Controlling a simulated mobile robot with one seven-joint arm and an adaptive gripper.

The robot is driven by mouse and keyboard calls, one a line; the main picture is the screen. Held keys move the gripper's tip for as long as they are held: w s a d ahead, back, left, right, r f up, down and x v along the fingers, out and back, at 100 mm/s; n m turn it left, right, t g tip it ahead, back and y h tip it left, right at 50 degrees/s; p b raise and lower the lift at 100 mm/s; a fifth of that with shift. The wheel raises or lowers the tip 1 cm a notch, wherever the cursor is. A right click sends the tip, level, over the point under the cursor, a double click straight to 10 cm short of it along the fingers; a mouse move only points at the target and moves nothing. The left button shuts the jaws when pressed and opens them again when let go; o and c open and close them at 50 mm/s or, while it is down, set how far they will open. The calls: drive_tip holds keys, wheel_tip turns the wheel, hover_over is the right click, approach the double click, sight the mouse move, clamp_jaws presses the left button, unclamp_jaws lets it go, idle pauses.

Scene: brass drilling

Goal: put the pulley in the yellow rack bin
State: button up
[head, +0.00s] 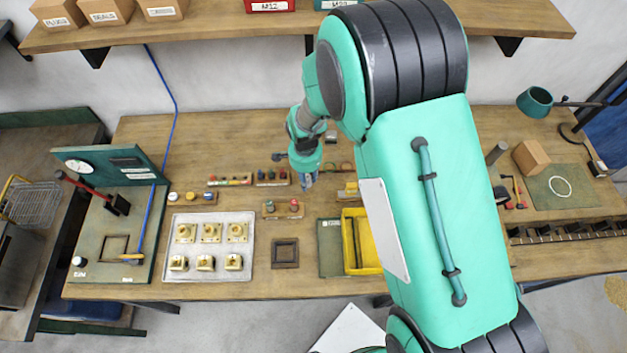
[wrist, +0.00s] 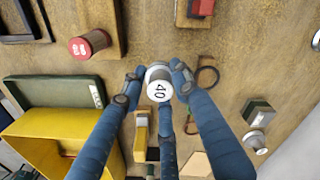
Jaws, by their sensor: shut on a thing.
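In the head view my gripper (head: 309,181) is over the middle of the bench, and the held piece is too small to make out. The yellow bin (head: 348,243) stands on the bench below and right of my gripper, partly hidden by my arm. It shows at the lower left of the wrist view (wrist: 28,150), apart from the held piece.
A dark green tray (head: 330,248) lies beside the bin. A metal tray (head: 207,282) holds several brass parts. A shelf (head: 230,35) runs along the wall behind.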

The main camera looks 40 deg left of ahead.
drive_tip(key=shift+r, duration=0.15)
wheel_tip(320, 180, up, 10)
drive_tip(key=shift+a+r, duration=0.1)
drive_tip(key=shift+r, duration=0.1)
drive_tip(key=w+d+r+b, duration=0.25)
drive_tip(key=d+b, duration=0.35)
drive_tip(key=d, duration=1.1)
drive_tip(key=s+d+f+b, duration=0.1)
drive_tip(key=d+b, duration=0.2)
drive_tip(key=d, duration=0.4)
drive_tip(key=d+f+b, duration=0.2)
drive_tip(key=d, duration=0.6)
drive_tip(key=shift+n, duration=0.3)
drive_tip(key=f, duration=0.4)
drive_tip(key=shift+s+a+f, duration=0.1)
drive_tip(key=shift+a+f, duration=0.1)
drive_tip(key=shift+f, duration=0.05)
drive_tip(key=shift+f+b, duration=0.5)
drive_tip(key=shift+f, duration=2.6)
